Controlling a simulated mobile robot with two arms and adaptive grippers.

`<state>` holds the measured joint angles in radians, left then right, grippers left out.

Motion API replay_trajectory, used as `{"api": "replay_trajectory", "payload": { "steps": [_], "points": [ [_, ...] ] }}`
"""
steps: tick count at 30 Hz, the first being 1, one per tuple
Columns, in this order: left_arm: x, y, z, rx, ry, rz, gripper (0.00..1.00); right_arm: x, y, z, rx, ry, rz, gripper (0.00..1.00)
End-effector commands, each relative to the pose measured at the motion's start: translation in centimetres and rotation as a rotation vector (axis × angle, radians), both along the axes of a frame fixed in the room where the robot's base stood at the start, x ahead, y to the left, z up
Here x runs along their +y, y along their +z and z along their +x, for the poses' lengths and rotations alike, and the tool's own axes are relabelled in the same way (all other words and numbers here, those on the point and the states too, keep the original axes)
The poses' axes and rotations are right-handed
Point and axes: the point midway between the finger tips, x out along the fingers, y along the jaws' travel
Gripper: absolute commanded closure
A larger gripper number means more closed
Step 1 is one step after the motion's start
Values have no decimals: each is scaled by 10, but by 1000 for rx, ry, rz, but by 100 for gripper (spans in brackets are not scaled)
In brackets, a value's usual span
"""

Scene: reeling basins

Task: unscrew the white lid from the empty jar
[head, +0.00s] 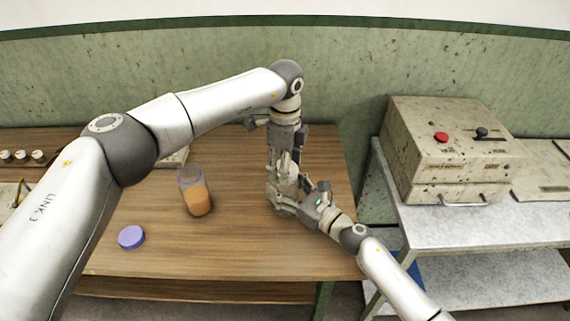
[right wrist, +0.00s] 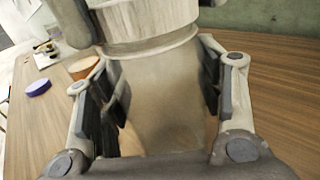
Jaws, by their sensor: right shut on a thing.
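The empty jar (right wrist: 165,105) stands between the fingers of my right gripper (right wrist: 165,95), which is shut on it. Its body looks clear and greyish. The white lid (right wrist: 145,22) sits on top of the jar in the right wrist view. In the head view my right gripper (head: 290,200) comes in from the lower right, and the jar is mostly hidden by the grippers. My left gripper (head: 285,165) points down from above at the lid, its fingers on either side of it. Whether they touch the lid cannot be told.
A jar with orange contents (head: 198,202) stands open on the wooden table (head: 230,250), left of the grippers. A purple lid (head: 131,237) lies near the front left. A beige box with a red button (head: 450,150) stands on the side table at right. The table's front middle is clear.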

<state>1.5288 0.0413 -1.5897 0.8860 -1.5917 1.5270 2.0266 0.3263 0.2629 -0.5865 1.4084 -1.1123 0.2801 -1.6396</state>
Motion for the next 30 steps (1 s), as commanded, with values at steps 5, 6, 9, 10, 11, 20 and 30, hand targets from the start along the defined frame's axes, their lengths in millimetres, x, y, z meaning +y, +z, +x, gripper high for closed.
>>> {"api": "replay_trajectory", "payload": {
  "steps": [5,6,9,10,11,20,30],
  "points": [
    [0,0,0,0,-1,0,74,0,0,0,1,0,-1,100],
    [0,0,0,0,-1,0,74,0,0,0,1,0,-1,100],
    [0,2,0,0,-1,0,74,0,0,0,1,-1,-1,100],
    [0,3,0,0,-1,0,74,0,0,0,1,-1,-1,100],
    [0,4,0,-1,-1,0,74,0,0,0,1,-1,-1,100],
    [0,14,0,0,-1,0,74,0,0,0,1,-1,-1,100],
    [0,22,0,1,-2,-1,74,-1,0,0,1,-1,-1,100]
  ]
}}
